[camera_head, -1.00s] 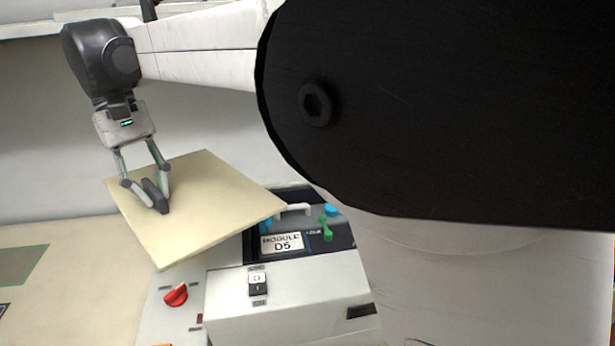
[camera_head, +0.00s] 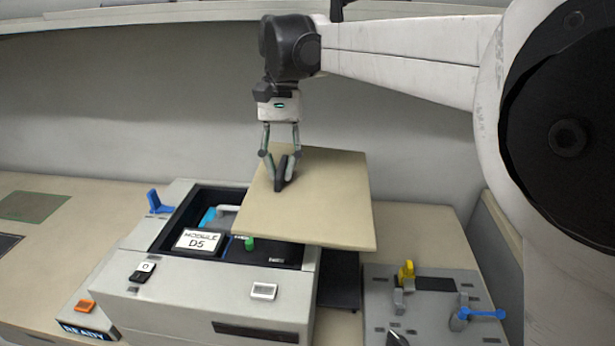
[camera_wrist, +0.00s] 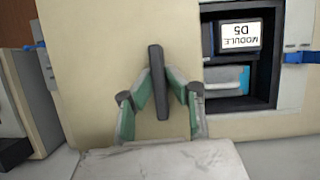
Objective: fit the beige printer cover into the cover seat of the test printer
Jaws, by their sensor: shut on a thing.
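The beige printer cover (camera_head: 330,200) is a flat square panel, slightly tilted and raised above the right part of the test printer (camera_head: 190,305). My gripper (camera_head: 283,184) is shut on the dark bar handle on the cover's top, also seen in the wrist view (camera_wrist: 160,95). The printer's open dark bay (camera_head: 181,219) holds the white "MODULE D5" label (camera_head: 197,240). The cover hides the bay's right rear part. In the wrist view the cover (camera_wrist: 95,60) lies left of the open bay, beside the label (camera_wrist: 240,34).
A blue lever (camera_head: 157,202) stands at the printer's left rear. A grey unit (camera_head: 430,318) with yellow (camera_head: 405,272) and blue (camera_head: 482,314) levers stands right of the printer. A green-edged mat (camera_head: 35,206) lies on the left counter. A wall stands behind.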

